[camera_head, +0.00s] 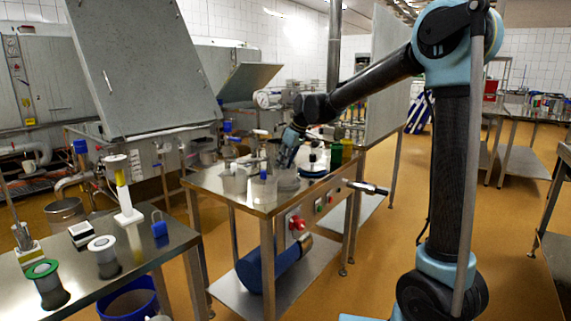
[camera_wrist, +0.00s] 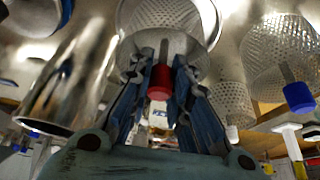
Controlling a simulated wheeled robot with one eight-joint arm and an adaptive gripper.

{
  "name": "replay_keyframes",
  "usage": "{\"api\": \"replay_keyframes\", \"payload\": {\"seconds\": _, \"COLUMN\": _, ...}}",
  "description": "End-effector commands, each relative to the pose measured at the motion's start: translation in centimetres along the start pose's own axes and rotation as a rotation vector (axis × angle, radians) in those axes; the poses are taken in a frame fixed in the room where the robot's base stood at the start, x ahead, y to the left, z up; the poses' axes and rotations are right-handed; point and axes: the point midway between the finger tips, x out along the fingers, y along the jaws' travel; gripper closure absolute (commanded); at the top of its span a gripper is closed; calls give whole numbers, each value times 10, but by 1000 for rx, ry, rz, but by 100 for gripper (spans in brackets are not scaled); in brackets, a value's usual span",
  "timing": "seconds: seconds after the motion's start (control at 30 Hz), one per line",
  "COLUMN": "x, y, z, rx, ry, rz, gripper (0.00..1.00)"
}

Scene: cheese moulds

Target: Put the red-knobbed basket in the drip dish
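In the wrist view, a red knob (camera_wrist: 160,82) on a thin stem stands between the fingers of my gripper (camera_wrist: 160,70). The fingers are spread, with a narrow gap seen on each side of the knob. The stem leads to a pale, perforated basket (camera_wrist: 190,50) just beyond the fingertips. In the head view, my gripper (camera_head: 289,150) is low over the far part of the middle steel table (camera_head: 225,187); the red-knobbed basket is hard to make out there. A dark round dish (camera_head: 312,173) lies right of the gripper; I cannot tell if it is the drip dish.
Other perforated baskets stand close by, one with a blue knob (camera_wrist: 298,97). A shiny metal vessel (camera_wrist: 68,85) is left in the wrist view. The left table holds a green-ringed mould (camera_head: 45,275) and a white-ringed mould (camera_head: 104,250). A tilted grey lid (camera_head: 145,70) rises behind.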

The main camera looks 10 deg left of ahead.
Motion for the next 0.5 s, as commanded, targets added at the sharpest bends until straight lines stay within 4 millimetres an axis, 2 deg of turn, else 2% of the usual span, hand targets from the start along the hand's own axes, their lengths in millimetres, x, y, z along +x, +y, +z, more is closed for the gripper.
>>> {"api": "replay_keyframes", "payload": {"seconds": 0.03, "x": 0, "y": 0, "z": 0, "rx": 0, "ry": 0, "rz": 0, "gripper": 69}}
{"api": "replay_keyframes", "payload": {"seconds": 0.07, "x": 0, "y": 0, "z": 0, "rx": 0, "ry": 0, "rz": 0, "gripper": 62}}
{"api": "replay_keyframes", "payload": {"seconds": 0.5, "x": -6, "y": 0, "z": -1, "rx": 0, "ry": 0, "rz": 0, "gripper": 62}}
